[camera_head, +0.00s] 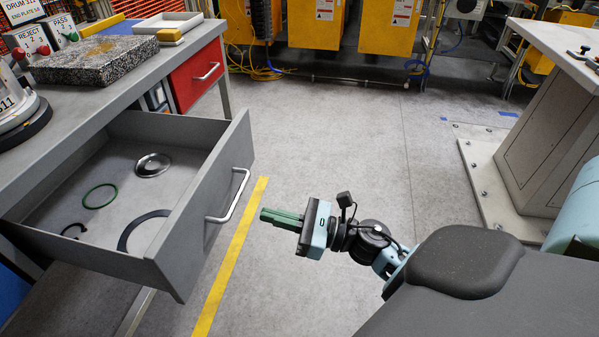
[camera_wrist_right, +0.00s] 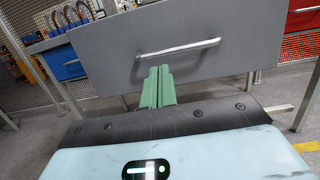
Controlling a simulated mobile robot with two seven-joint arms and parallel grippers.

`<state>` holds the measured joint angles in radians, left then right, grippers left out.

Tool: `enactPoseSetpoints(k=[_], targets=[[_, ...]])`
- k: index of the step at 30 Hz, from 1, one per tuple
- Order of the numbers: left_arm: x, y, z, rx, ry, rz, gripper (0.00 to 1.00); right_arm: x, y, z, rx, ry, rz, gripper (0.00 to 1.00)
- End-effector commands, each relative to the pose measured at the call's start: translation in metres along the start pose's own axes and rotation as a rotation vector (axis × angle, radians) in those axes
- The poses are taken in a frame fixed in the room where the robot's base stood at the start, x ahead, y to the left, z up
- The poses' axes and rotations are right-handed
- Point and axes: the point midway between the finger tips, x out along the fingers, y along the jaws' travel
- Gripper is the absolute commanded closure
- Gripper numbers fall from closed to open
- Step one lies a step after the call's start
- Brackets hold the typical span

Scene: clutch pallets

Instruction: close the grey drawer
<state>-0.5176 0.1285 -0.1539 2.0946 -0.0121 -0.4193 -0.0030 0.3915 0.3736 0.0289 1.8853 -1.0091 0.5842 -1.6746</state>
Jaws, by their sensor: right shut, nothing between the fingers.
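The grey drawer (camera_head: 195,210) is pulled out from the workbench at the left of the head view. Its front panel carries a silver bar handle (camera_head: 234,195). Inside lie a green ring, a metal disc and dark rings. My right gripper (camera_head: 268,215) is shut and empty, just right of the drawer front, pointing at it. In the right wrist view the drawer front (camera_wrist_right: 215,57) fills the upper middle, with its handle (camera_wrist_right: 178,47) just above the green fingertips (camera_wrist_right: 160,72). I cannot tell if the fingers touch the panel. My left gripper is not in view.
The workbench (camera_head: 120,78) holds a granite block (camera_head: 95,60), a white tray and small boxes. A shut red drawer (camera_head: 195,75) is behind the grey one. A yellow floor line (camera_head: 232,255) runs beside the drawer. The floor (camera_head: 340,130) beyond is clear; a pale pedestal table (camera_head: 545,130) stands at right.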

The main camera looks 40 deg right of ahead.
Motion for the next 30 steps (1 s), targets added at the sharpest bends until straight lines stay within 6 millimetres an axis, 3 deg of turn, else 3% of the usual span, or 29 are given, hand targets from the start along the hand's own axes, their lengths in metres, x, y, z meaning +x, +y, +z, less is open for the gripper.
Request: enactPoseSetpoints(k=[3, 9, 30], targets=[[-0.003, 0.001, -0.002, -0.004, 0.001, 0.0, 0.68, 0.021, 0.0, 0.002, 0.001, -0.003, 0.0, 1.0], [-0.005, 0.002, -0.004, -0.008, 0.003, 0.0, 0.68, 0.042, 0.0, 0.001, 0.002, -0.002, 0.0, 1.0], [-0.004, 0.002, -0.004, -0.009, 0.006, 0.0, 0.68, 0.054, 0.001, -0.002, 0.001, -0.001, 0.001, 1.0]])
